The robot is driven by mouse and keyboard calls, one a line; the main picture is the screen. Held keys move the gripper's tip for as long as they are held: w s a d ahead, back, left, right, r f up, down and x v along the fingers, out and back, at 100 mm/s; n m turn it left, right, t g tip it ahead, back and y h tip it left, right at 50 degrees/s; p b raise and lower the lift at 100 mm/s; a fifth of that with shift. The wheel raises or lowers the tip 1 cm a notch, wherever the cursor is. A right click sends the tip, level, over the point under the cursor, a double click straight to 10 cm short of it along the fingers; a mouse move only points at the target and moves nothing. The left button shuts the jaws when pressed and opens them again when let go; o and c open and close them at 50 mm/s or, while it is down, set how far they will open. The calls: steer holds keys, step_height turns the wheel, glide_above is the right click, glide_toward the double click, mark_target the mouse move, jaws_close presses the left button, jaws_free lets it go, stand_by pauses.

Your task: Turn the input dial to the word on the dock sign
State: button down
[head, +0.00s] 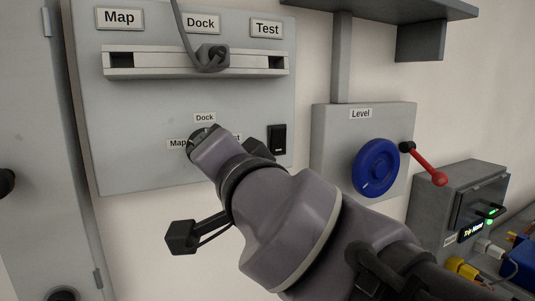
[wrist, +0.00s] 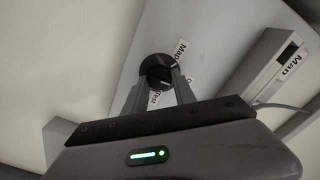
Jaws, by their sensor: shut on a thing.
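The input dial (head: 196,138) is a round black knob on the grey wall panel, with the labels Map at left, Dock above and Test at right, partly covered. My gripper (wrist: 160,80) is shut on the dial's grip; its two fingers straddle the dial (wrist: 152,66) in the wrist view. In the head view my wrist hides most of the dial. A pale mark shows on the knob, but I cannot tell which word it points at. The Dock sign (head: 201,23) is at the panel's top, between the Map sign (head: 119,18) and the Test sign (head: 266,28).
A black plug (head: 211,56) on a grey cable sits on the slotted rail (head: 150,63) below the signs. A black switch (head: 278,139) is right of the dial. Further right are a blue wheel (head: 375,167), a red lever (head: 427,165) and a grey box (head: 445,205) with a green display.

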steer(key=shift+r+m, duration=0.15)
steer(key=shift+m, duration=0.25)
steer(key=c, duration=1)
jaws_free()
steer(key=shift+p+v, duration=4.85)
steer(key=shift+v, duration=3.85)
steer(key=shift+a, duration=0.1)
